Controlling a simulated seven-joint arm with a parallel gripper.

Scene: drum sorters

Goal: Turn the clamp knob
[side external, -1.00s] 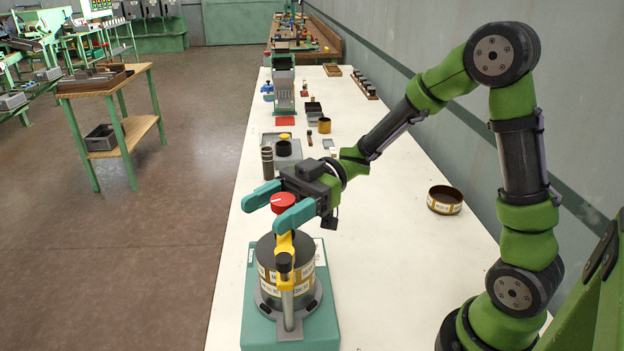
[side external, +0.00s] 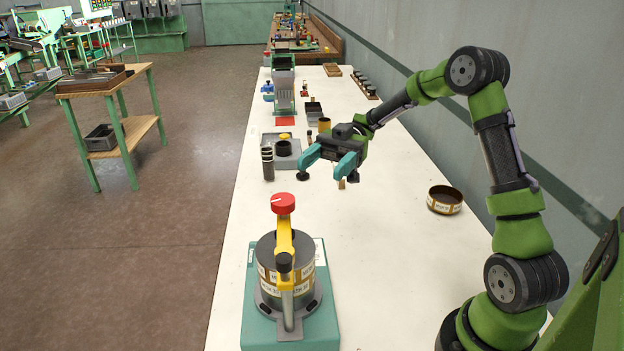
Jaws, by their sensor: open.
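The red clamp knob (side external: 283,203) sits on top of the yellow clamp arm (side external: 285,238), with a white mark on its top. The clamp arm holds over a grey drum (side external: 266,275) on the teal base (side external: 260,325) at the near end of the bench. My gripper (side external: 325,177) has teal fingers and is open and empty. It is above the bench, behind and to the right of the knob, apart from it.
An open brown ring or drum section (side external: 445,200) lies at the right of the white bench (side external: 400,260). Dark cylinders (side external: 267,163) and a grey block with a cup (side external: 284,153) stand behind, near my gripper. The bench between the clamp and the ring is clear.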

